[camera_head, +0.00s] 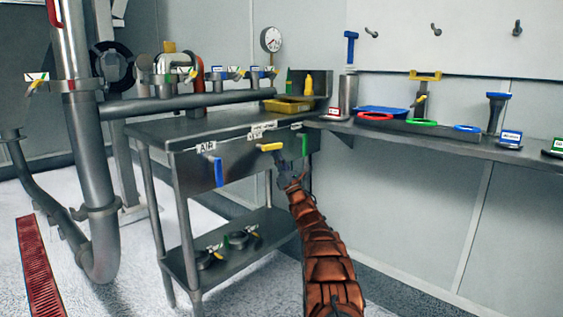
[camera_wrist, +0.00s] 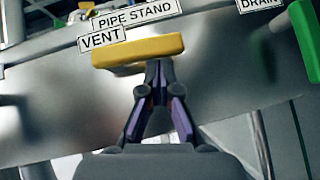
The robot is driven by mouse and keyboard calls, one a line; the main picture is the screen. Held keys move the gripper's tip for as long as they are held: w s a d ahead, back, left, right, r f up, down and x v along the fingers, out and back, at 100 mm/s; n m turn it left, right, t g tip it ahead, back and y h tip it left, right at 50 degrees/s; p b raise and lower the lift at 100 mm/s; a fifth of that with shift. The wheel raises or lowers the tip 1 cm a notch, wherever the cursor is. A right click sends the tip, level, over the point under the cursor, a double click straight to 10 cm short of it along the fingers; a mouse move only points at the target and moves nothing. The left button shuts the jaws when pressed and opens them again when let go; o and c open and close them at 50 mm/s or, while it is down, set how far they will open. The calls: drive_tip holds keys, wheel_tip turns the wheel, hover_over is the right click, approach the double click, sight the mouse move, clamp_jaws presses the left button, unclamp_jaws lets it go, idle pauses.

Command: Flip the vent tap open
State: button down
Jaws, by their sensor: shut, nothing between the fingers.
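The vent tap has a yellow handle (camera_head: 270,147) that lies level across the front panel of the steel table. In the wrist view the yellow handle (camera_wrist: 138,51) sits just below the VENT label (camera_wrist: 102,38). My gripper (camera_head: 283,169) is below the right part of the handle in the head view. In the wrist view its closed fingertips (camera_wrist: 159,70) come up to the handle's lower edge, right of its middle. I cannot tell whether they touch. Nothing is held between the fingers. The tap's pivot is hidden.
A blue handle (camera_head: 218,172) hangs down at the left of the panel. A green handle (camera_head: 305,146) hangs close at the right, also in the wrist view (camera_wrist: 306,42). The steel table (camera_head: 150,127) has a lower shelf. A wall shelf (camera_head: 460,147) runs right.

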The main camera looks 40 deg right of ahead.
drive_tip(key=shift+d+r, duration=0.15)
drive_tip(key=shift+r, duration=0.05)
drive_tip(key=shift+d+r, duration=0.1)
drive_tip(key=shift+r, duration=0.05)
idle(0.5)
drive_tip(key=s+f, duration=0.7)
drive_tip(key=f, duration=0.4)
drive_tip(key=shift+d+f, duration=0.15)
idle(0.3)
idle(0.4)
